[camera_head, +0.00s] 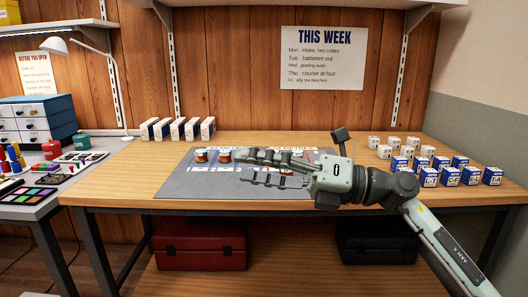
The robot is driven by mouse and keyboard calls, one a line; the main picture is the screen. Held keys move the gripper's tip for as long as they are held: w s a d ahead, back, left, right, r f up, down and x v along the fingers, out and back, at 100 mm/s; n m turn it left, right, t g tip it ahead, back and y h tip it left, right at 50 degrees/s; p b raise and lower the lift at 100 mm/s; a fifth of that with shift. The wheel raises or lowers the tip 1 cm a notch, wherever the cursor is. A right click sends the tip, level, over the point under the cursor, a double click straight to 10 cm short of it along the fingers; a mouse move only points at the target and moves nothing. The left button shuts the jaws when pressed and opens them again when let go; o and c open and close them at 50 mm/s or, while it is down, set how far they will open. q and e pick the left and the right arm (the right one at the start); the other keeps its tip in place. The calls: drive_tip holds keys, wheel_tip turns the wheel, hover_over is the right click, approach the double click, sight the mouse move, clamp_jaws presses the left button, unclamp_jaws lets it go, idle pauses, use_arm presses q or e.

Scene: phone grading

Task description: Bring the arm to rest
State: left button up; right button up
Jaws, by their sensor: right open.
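My right arm (440,246) comes in from the lower right and reaches left over the wooden table (120,185). My right gripper (262,168) is open, its two fingers pointing left above the grey mat (176,185). Nothing shows between the fingers. The hand hides much of the mat's middle and right side. My left gripper is out of view.
Several white boxes (162,129) stand at the table's back left. Several blue-and-white boxes (450,176) and small white boxes (385,151) stand at the right, close to my forearm. A side bench (30,208) with a lamp (55,46) is at left. The table's front left is clear.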

drive_tip(key=w+d+f+m+t+h, duration=0.35)
drive_tip(key=d+m+t, duration=0.35)
drive_tip(key=m, duration=0.4)
drive_tip(key=w+d+f+m+t+h, duration=0.2)
drive_tip(key=w+d+m+t+h, duration=0.25)
drive_tip(key=m+t, duration=0.55)
drive_tip(key=d+f+m+g+h, duration=0.1)
drive_tip(key=d+f+m+h, duration=0.45)
drive_tip(key=f, duration=0.25)
drive_tip(key=d+f+m+g+h, duration=0.1)
drive_tip(key=d+f+m+h, duration=0.45)
drive_tip(key=f, duration=0.35)
drive_tip(key=s+d+f+m+g+h, duration=0.1)
drive_tip(key=s+d+f+m+g, duration=0.25)
drive_tip(key=s+f, duration=0.45)
drive_tip(key=s+d+f+m+g+h, duration=0.1)
drive_tip(key=s+d+f+m+g, duration=0.25)
drive_tip(key=f, duration=0.85)
drive_tip(key=s+f+m+g, duration=0.2)
drive_tip(key=s+f+g, duration=0.5)
drive_tip(key=s+f, duration=0.4)
drive_tip(key=s, duration=0.6)
drive_tip(key=shift+s+a+f, duration=0.2)
drive_tip(key=shift+s+a, duration=0.2)
